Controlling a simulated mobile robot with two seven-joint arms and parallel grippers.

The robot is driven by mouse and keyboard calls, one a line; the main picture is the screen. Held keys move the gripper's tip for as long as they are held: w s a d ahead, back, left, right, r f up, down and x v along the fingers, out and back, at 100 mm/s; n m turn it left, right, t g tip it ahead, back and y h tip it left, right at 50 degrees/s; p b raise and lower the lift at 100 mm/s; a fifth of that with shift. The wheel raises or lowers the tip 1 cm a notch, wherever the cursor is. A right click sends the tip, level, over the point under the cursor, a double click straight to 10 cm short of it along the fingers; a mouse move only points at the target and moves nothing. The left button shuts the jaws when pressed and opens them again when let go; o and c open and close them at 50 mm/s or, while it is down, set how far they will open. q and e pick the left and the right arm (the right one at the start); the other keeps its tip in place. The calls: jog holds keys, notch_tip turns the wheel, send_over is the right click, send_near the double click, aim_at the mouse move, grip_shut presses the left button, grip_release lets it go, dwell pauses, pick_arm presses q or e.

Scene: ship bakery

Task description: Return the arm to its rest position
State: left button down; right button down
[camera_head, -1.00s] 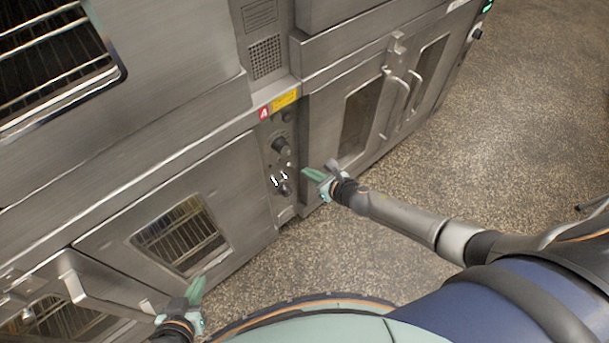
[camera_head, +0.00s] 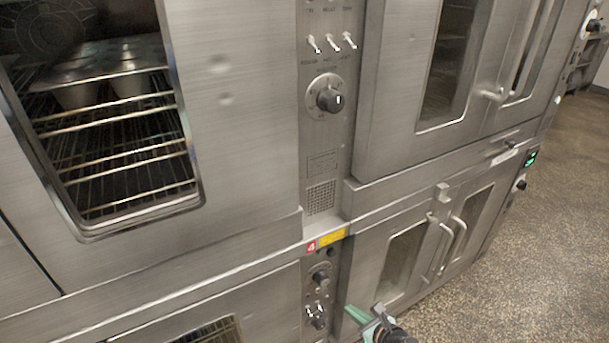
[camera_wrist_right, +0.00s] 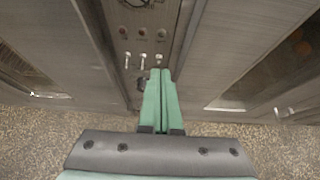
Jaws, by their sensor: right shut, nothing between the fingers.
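My right gripper (camera_head: 368,318) shows at the bottom edge of the head view, in front of the lower oven control panel (camera_head: 318,290). In the right wrist view its two green fingers (camera_wrist_right: 160,98) are shut together with nothing between them. They point at the same panel, just below its toggle switches (camera_wrist_right: 143,60). I cannot tell whether the fingertips touch the panel. My left gripper is not in the head view now.
Steel ovens fill most of the view. The upper left oven (camera_head: 235,130) has a window showing racks and a muffin tin (camera_head: 110,72). An upper panel has a knob (camera_head: 330,100). Lower right doors carry handles (camera_head: 455,245). Speckled floor (camera_head: 560,230) is clear at right.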

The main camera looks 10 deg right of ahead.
jog(key=s+a+r+m+p, duration=0.25)
jog(key=s+m, duration=0.35)
jog(key=m, duration=0.3)
jog(key=s+a+r+m+p, duration=0.1)
jog(key=s+a+m, duration=0.35)
jog(key=m, duration=0.55)
jog(key=s+d+r+m+g+h+p, duration=0.1)
jog(key=s+r+m, duration=0.1)
jog(key=s+m, duration=0.4)
jog(key=s+d+r+m+p, duration=0.1)
jog(key=s+m, duration=0.5)
jog(key=m, duration=0.7)
notch_tip(320, 180, up, 2)
jog(key=shift+d+r+g+h+p, duration=0.15)
jog(key=shift+d+g+h+p, duration=0.25)
jog(key=shift+d, duration=0.05)
jog(key=shift+s, duration=0.1)
